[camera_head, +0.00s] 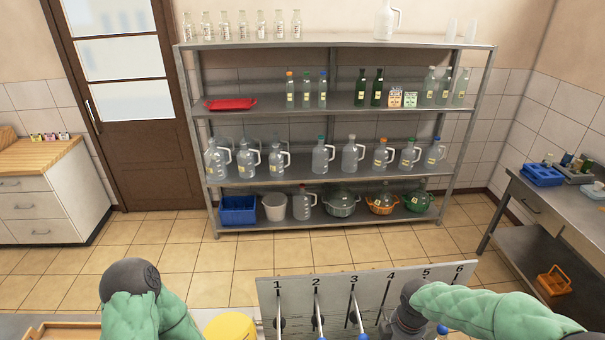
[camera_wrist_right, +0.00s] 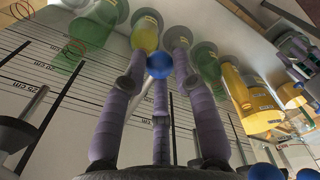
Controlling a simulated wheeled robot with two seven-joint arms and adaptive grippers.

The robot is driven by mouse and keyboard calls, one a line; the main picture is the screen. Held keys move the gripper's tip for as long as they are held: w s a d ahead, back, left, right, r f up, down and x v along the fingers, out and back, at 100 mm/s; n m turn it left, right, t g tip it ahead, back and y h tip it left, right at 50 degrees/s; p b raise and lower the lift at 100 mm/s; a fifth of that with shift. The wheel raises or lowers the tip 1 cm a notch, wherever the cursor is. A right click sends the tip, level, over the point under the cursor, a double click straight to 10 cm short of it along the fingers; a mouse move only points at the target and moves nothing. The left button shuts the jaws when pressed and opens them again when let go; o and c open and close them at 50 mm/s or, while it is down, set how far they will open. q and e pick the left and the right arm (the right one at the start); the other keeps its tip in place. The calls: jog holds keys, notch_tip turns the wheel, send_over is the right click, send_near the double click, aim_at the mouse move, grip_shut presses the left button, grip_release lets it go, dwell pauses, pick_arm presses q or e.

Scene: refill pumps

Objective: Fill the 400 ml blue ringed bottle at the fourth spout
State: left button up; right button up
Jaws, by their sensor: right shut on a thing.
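A board numbered 1 to 6 (camera_head: 268,300) stands at the front bench, with thin spouts in front of it. My right gripper (camera_wrist_right: 158,72) reaches down near number 4; its purple fingers are closed around a blue ball knob (camera_wrist_right: 159,66). Other blue knobs show along the row, one right of my gripper (camera_head: 441,330) and one low in the right wrist view (camera_wrist_right: 265,172). I cannot pick out the blue ringed bottle under a spout. My left arm enters at bottom left, but its gripper is below the frame.
A yellow round container (camera_head: 232,327) stands left of the board. A metal rack (camera_head: 335,113) with bottles, jugs and baskets stands at the back. A side table (camera_head: 535,205) with a blue tray (camera_head: 543,175) is at right. Green and yellow containers (camera_wrist_right: 145,35) line the right wrist view.

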jog(key=shift+r+p, duration=3.05)
jog(key=shift+r, duration=1.4)
jog(key=o, duration=0.5)
jog(key=shift+r, duration=0.15)
jog(key=o, duration=0.5)
jog(key=shift+s+d, duration=0.1)
notch_tip(320, 180, up, 19)
jog(key=p, duration=0.3)
